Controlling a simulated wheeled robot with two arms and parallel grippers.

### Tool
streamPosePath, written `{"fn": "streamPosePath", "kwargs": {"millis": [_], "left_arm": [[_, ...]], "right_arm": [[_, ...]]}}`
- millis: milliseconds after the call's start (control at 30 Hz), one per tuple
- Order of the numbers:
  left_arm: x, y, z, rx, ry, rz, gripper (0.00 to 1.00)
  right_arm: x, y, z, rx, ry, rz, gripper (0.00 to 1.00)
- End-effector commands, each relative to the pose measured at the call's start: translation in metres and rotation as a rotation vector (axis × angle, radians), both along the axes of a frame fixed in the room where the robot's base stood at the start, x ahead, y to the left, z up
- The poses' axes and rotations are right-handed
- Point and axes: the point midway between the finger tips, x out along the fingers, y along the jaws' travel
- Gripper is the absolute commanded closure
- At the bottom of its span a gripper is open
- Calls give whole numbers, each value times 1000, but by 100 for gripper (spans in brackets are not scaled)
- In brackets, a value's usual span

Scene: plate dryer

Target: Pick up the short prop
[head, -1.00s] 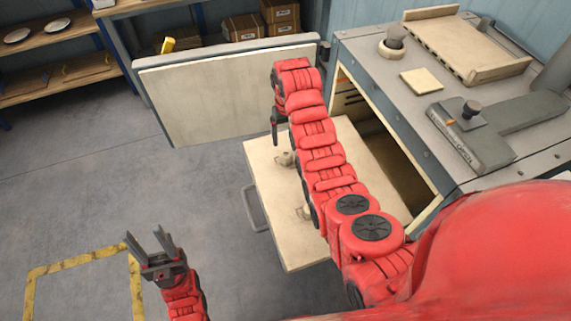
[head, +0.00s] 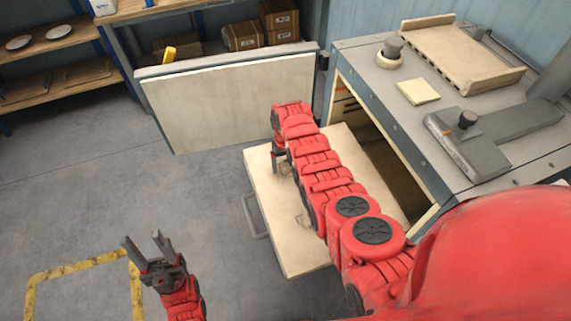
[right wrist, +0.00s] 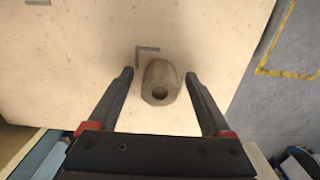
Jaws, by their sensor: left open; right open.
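A grey-beige prop (right wrist: 160,83) with a round hole in its top stands on the pale pulled-out shelf (right wrist: 70,70). In the right wrist view it is between my right gripper's open fingers (right wrist: 160,82), touching neither visibly. In the head view the right gripper (head: 276,162) hangs at the shelf's (head: 262,180) far part and hides that prop. Another small prop (head: 303,219) shows partly beside my right arm, nearer me. Relative heights cannot be told. My left gripper (head: 142,240) is open and empty above the floor at lower left.
The dryer (head: 470,130) stands right, its dark opening behind the shelf. Its open door (head: 230,100) stands behind. A dark corner mark (right wrist: 147,53) lies by the prop. Shelving (head: 50,75) is at the back left; the floor at left is clear.

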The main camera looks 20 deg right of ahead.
Motion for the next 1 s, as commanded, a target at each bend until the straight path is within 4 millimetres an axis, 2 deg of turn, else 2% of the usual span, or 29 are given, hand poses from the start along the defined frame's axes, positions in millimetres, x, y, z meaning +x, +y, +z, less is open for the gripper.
{"fn": "streamPosePath", "kwargs": {"millis": [333,700,800,1000], "left_arm": [[0,0,1,0,0,0,50],[0,0,1,0,0,0,50],[0,0,1,0,0,0,50],[0,0,1,0,0,0,50]], "right_arm": [[0,0,-2,0,-3,0,18],[1,0,-2,0,-2,0,85],[1,0,-2,0,-2,0,100],[0,0,-2,0,-2,0,100]]}}
